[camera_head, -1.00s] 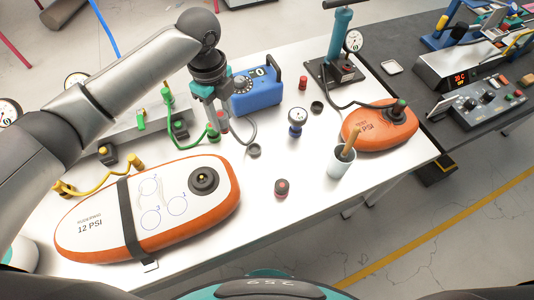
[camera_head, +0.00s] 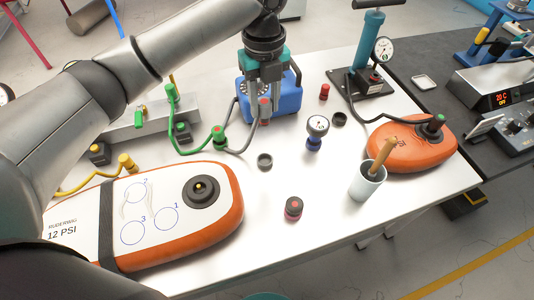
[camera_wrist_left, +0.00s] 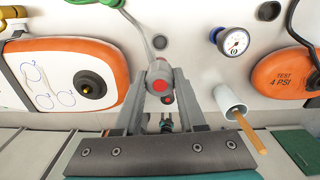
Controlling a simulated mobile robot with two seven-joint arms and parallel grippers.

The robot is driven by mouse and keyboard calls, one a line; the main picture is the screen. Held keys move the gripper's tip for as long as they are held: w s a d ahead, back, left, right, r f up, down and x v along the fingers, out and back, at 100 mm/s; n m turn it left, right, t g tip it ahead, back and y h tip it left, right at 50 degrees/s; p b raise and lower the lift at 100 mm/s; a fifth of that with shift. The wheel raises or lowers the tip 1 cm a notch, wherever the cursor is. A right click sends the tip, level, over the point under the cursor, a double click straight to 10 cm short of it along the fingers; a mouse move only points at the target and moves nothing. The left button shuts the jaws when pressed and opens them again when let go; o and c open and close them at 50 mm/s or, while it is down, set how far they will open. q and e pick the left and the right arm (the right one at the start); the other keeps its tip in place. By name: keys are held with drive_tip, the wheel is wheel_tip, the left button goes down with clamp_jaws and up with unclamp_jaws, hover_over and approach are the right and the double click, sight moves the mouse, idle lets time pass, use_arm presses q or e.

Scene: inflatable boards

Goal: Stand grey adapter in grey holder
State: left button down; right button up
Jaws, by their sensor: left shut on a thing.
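My left gripper (camera_head: 264,112) is shut on the grey adapter, a grey piece with a red round end (camera_wrist_left: 158,86). It is above the table in front of the blue pump box, and a grey hose (camera_wrist_left: 146,32) runs from the adapter. A small grey ring-like cup (camera_head: 264,161), which looks like the grey holder, stands on the white table below the gripper. It also shows in the wrist view (camera_wrist_left: 160,42), beyond the fingertips and apart from the adapter. The ring looks empty. My right gripper is not in view.
A green connector (camera_head: 218,139) stands left of the gripper. The blue box (camera_head: 284,95) is behind it. A gauge (camera_head: 316,131), a black ring (camera_head: 339,119), a red-topped cap (camera_head: 293,208) and a white cup (camera_head: 367,182) stand to the right. An orange board (camera_head: 225,225) lies front left.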

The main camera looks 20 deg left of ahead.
sight(264, 116)
use_arm(q)
wheel_tip(264, 116, down, 16)
drive_tip(key=b, duration=0.2)
drive_tip(key=shift+r+b, duration=0.15)
drive_tip(key=shift+b, duration=0.2)
drive_tip(key=shift+c, duration=2.4)
unclamp_jaws()
drive_tip(key=shift+f, duration=0.2)
drive_tip(key=shift+r, duration=0.1)
wheel_tip(264, 116, up, 12)
drive_tip(key=shift+r+p, duration=0.1)
drive_tip(key=shift+p, duration=1.1)
